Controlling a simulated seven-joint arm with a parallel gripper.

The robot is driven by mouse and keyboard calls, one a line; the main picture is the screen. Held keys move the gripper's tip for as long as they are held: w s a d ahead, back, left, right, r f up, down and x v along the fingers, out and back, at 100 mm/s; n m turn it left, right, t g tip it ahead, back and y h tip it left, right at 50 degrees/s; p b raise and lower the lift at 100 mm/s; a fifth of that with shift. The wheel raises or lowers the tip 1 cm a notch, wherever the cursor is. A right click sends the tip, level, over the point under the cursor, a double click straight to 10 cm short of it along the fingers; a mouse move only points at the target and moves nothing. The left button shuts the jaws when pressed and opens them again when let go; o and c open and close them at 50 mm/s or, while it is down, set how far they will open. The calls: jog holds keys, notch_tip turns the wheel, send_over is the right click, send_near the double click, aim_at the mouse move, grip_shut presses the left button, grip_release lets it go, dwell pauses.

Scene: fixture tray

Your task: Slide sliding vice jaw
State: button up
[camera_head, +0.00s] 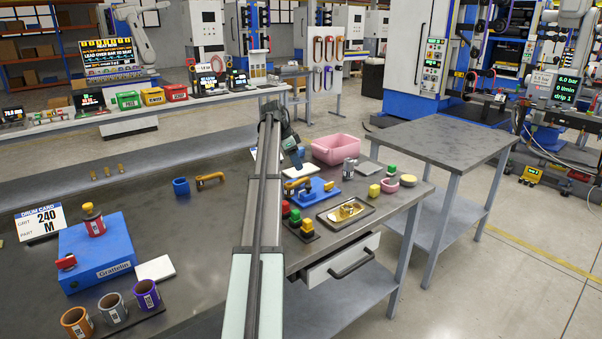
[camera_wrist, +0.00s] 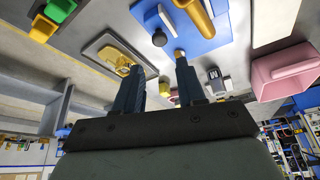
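A blue base (camera_head: 318,193) with a yellow-orange bar (camera_head: 297,186) stands on the dark bench. It looks like the vice, but I cannot tell which part is its sliding jaw. In the wrist view the blue base (camera_wrist: 215,42) and the thick yellow-orange bar (camera_wrist: 198,20) are at top centre, with a dark round knob (camera_wrist: 159,39) and a small pale-tipped peg (camera_wrist: 180,53). My gripper (camera_wrist: 160,66) is open with nothing between its fingers. The peg appears close to the right fingertip; contact cannot be told. In the head view my gripper (camera_head: 293,157) is above and behind the base.
A shallow tray (camera_head: 325,216) with a gold part is to the base's right, and it also shows in the wrist view (camera_wrist: 93,43). Red, green and yellow blocks (camera_head: 295,217) stand in front. A pink bin (camera_head: 335,150) is behind.

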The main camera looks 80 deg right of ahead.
jog(key=shift+v, duration=1.75)
